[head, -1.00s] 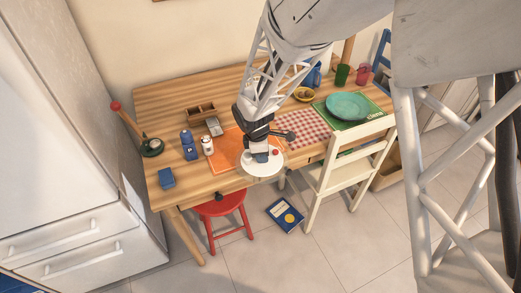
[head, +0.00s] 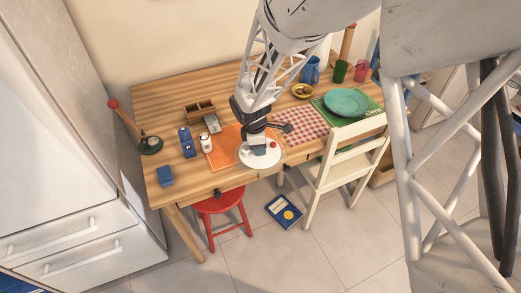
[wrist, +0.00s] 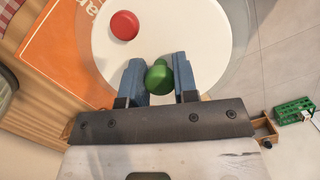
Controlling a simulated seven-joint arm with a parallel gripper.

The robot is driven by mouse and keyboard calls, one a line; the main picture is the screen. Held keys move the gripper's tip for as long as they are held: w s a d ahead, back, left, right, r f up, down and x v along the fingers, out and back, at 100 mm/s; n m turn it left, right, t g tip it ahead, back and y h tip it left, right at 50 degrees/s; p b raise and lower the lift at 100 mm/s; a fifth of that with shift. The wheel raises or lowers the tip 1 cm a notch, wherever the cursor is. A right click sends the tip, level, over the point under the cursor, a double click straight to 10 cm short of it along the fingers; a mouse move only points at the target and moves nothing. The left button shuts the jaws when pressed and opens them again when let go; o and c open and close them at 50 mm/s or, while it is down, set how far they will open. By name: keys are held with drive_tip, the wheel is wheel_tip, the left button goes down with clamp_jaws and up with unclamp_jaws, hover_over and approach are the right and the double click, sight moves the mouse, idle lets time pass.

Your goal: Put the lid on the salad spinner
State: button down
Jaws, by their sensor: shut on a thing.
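The salad spinner's lid (head: 257,157) is a white disc with a red button and a green knob (wrist: 159,77). My gripper (wrist: 160,82) is shut on the green knob, with blue fingers on either side of it. The red button (wrist: 124,25) shows on the lid's far side in the wrist view. The lid is at the table's front edge, by the orange mat (head: 224,150). A clear, see-through ring (wrist: 242,45) shows around the white disc in the wrist view; I cannot tell whether it is the bowl or the lid's rim. The lid hides whatever is beneath it.
A white chair (head: 345,165) and a red stool (head: 222,203) stand at the table's front. A teal plate (head: 345,102) lies right. The back left tabletop is clear.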

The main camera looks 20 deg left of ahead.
drive_tip(key=w+a+r, duration=0.3)
drive_tip(key=w+a, duration=0.1)
drive_tip(key=w, duration=0.7)
drive_tip(key=w+a+r, duration=0.2)
drive_tip(key=w+a, duration=0.3)
drive_tip(key=w, duration=0.7)
drive_tip(key=w+a+r, duration=0.3)
drive_tip(key=w+a, duration=0.2)
drive_tip(key=w, duration=0.7)
drive_tip(key=shift+r, duration=0.3)
drive_tip(key=shift+f, duration=0.1)
drive_tip(key=shift+f, duration=1.1)
drive_tip(key=shift+f, duration=0.95)
idle(2.0)
